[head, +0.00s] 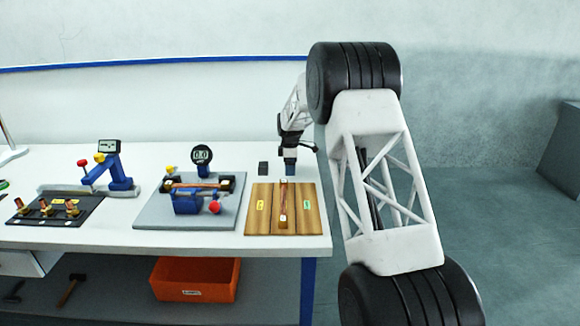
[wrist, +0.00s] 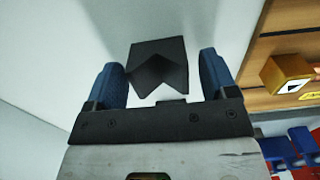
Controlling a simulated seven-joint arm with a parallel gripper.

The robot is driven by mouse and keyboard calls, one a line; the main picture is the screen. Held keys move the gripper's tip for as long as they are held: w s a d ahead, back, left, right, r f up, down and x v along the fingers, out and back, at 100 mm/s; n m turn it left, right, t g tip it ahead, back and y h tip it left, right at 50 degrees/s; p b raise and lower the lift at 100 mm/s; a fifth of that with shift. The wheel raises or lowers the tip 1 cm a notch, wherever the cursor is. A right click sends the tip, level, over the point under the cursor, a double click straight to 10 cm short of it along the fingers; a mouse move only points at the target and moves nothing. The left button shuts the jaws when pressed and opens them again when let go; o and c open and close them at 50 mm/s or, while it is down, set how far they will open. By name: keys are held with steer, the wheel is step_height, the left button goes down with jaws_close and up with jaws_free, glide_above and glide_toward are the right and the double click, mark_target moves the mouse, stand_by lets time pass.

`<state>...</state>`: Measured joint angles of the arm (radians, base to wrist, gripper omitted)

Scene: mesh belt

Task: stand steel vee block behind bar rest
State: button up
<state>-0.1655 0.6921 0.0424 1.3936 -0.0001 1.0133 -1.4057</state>
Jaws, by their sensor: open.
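The dark steel vee block (wrist: 158,62) shows in the wrist view, its notch facing the hand. It appears between the blue fingertips of my open gripper (wrist: 165,75), with light gaps on both sides. In the head view my gripper (head: 290,166) is low over the bench, just behind the wooden board; its fingers hide whatever is between them. The board (head: 262,222), apparently the bar rest, carries a copper-coloured bar (head: 283,201) lying front to back. A wooden end block (wrist: 285,76) on it shows at right in the wrist view. I cannot tell whether the vee block touches the bench.
A small dark piece (head: 263,168) is left of my gripper; I cannot tell what it is. A gauge fixture on a grey plate (head: 160,222) stands left of the board. Further left is a black tray (head: 30,216). An orange bin (head: 195,280) is below.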

steer(key=shift+r, duration=0.15)
step_height(320, 180, up, 12)
stand_by(0.7)
stand_by(0.5)
steer(key=s+d+r+m, duration=0.35)
steer(key=s+r, duration=0.25)
steer(key=s, duration=0.5)
steer(key=s+d+r+m+t, duration=0.1)
steer(key=s+d+r+m, duration=0.3)
steer(key=s, duration=0.8)
steer(key=s+d+r+m, duration=0.2)
steer(key=s+d+r, duration=0.2)
steer(key=s+r, duration=0.5)
steer(key=s+d+f+m, duration=0.2)
steer(key=s+f+m, duration=0.1)
steer(key=s, duration=1)
steer(key=s+d+f+m+t, duration=0.1)
steer(key=s+f, duration=0.3)
steer(key=s, duration=1)
steer(key=s+d+f+m, duration=0.3)
steer(key=s+f+m, duration=0.1)
steer(key=s, duration=0.9)
steer(key=shift+s+m+t, duration=0.25)
steer(key=shift+m+t, duration=0.05)
steer(key=shift+m, duration=0.05)
